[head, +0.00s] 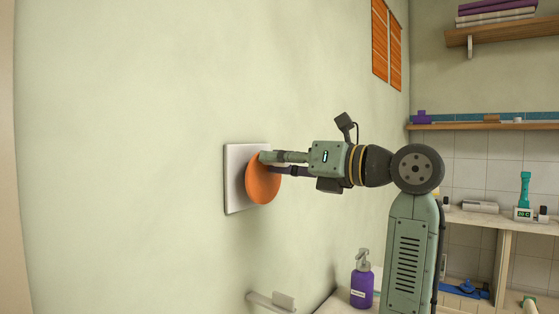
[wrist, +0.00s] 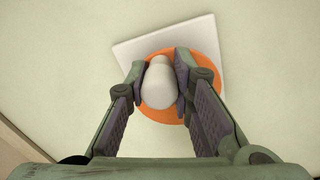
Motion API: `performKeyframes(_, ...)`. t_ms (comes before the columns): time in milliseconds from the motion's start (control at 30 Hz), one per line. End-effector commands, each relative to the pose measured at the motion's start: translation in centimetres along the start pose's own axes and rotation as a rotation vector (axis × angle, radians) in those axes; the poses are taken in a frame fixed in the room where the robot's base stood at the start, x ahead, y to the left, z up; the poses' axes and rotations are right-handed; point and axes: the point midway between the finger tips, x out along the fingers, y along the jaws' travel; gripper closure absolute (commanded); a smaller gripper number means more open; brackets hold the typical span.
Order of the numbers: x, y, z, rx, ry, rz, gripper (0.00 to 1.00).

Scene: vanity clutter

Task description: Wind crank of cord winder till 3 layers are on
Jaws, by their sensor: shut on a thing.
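The cord winder is an orange disc (head: 262,181) on a white square plate (head: 235,198) fixed to the wall. In the wrist view the disc (wrist: 205,62) lies behind a pale, rounded crank knob (wrist: 159,85), with the plate (wrist: 130,48) behind it. My gripper (wrist: 162,75) is shut on the knob, one finger on each side. In the head view my gripper (head: 270,163) reaches the upper right part of the disc from the right, and the knob is hidden. I cannot make out any cord or layers.
A purple pump bottle (head: 362,282) stands on the counter below my arm. A wall rail (head: 270,303) sticks out below the winder. Shelves (head: 490,127) with several items are at the right. The wall left of the winder is clear.

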Motion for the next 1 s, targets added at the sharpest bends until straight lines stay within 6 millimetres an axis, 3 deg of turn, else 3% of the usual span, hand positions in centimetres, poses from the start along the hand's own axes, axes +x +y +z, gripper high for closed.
performKeyframes(400,0.01,0.03,-0.22,-0.005,0.006,0.001,1.00)
performKeyframes(433,0.01,0.02,-0.23,-0.005,0.006,0.001,0.78)
performKeyframes(733,0.01,0.02,-0.13,-0.005,0.003,0.001,0.58)
performKeyframes(1000,-0.01,0.02,-0.07,-0.005,0.002,0.000,0.57)
